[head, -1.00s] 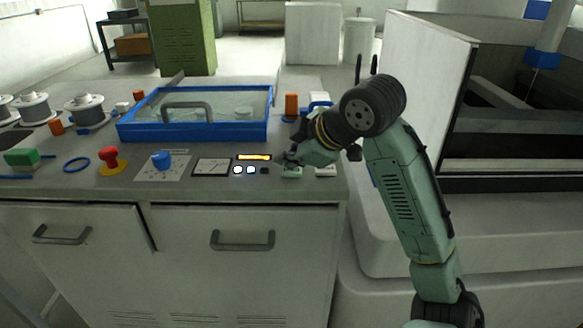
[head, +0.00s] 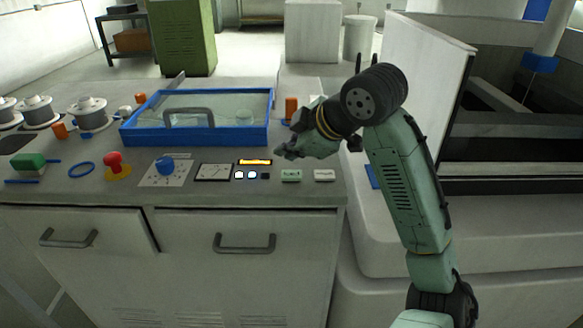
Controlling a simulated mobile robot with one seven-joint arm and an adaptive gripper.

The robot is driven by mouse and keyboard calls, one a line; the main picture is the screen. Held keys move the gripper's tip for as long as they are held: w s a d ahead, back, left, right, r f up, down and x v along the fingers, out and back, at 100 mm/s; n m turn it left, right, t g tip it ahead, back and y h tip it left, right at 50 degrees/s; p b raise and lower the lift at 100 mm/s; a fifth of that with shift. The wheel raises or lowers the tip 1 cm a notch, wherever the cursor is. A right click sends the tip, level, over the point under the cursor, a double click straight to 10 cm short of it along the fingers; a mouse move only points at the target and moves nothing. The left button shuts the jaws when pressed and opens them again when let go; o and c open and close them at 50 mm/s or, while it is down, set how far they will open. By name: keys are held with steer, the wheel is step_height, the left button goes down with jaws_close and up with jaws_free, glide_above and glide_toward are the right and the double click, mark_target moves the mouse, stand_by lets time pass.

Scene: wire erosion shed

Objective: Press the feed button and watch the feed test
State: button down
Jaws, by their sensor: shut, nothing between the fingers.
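A green push-button plate (head: 291,175) and a white one (head: 324,175) sit at the front right of the bench top. Their labels are too small to read, so I cannot tell which is the feed button. Left of them are a lit yellow display strip (head: 254,162), two bright white lamps (head: 245,175), a dark small square (head: 265,176) and a dial meter (head: 213,172). My gripper (head: 281,153) is shut and empty, above and behind the green plate, apart from it in the picture. Both plates show fully.
A blue-framed tank with a clear lid (head: 193,142) stands behind the controls. A red mushroom button (head: 113,162) and a blue knob (head: 166,165) are to the left. An orange block (head: 291,107) stands behind my gripper. A large white machine (head: 425,85) rises at right.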

mark_target(289, 176)
steer(key=shift+r+p, duration=0.95)
steer(key=shift+r, duration=0.6)
steer(key=shift+f, duration=0.1)
